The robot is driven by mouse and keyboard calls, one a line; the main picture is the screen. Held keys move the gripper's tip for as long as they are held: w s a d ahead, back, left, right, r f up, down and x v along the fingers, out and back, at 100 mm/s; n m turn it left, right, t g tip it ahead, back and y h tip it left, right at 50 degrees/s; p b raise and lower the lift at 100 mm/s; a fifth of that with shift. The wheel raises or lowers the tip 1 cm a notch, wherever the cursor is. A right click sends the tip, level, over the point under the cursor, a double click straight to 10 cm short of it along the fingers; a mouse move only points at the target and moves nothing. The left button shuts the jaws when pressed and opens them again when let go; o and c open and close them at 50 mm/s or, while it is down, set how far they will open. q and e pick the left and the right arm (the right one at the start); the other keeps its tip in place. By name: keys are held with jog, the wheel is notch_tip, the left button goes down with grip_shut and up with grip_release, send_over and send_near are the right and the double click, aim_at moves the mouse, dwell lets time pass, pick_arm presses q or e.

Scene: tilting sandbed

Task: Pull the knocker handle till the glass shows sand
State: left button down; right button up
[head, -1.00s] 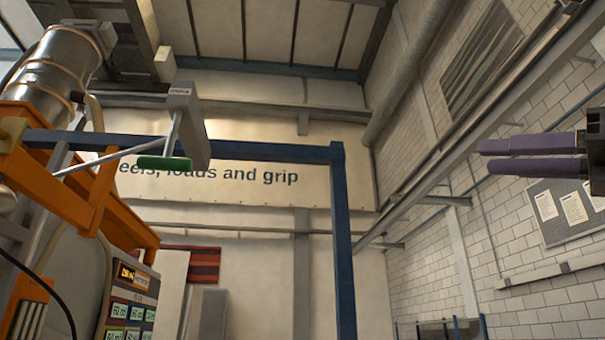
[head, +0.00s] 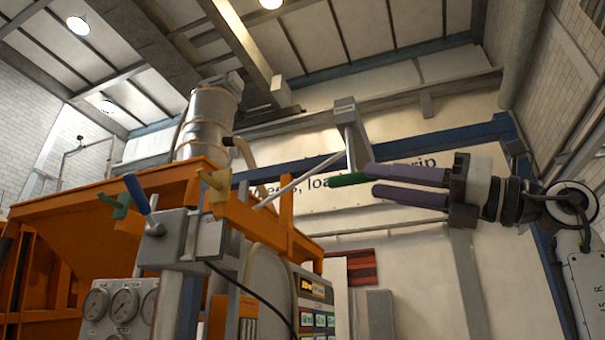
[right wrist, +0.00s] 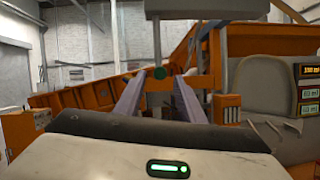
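In the right wrist view the round green handle end (right wrist: 160,73) lies between and just beyond the fingertips (right wrist: 160,88); contact cannot be made out. I cannot pick out the glass or any sand. My left gripper is not in view.
An orange frame (head: 270,232) carries a silver cylinder (head: 208,122). At the lower left are a blue-handled lever (head: 137,194) and a panel of gauges (head: 122,308). A lit display (head: 313,290) stands below the frame. The blue beam (head: 462,138) runs behind my right gripper.

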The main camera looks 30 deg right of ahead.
aim_at(339, 176)
jog(key=p+x, duration=0.2)
jog(key=x, duration=0.7)
jog(key=shift+w+a+r+p, duration=0.15)
jog(key=shift+w+a+p, duration=0.2)
jog(key=shift+w, duration=0.1)
grip_shut()
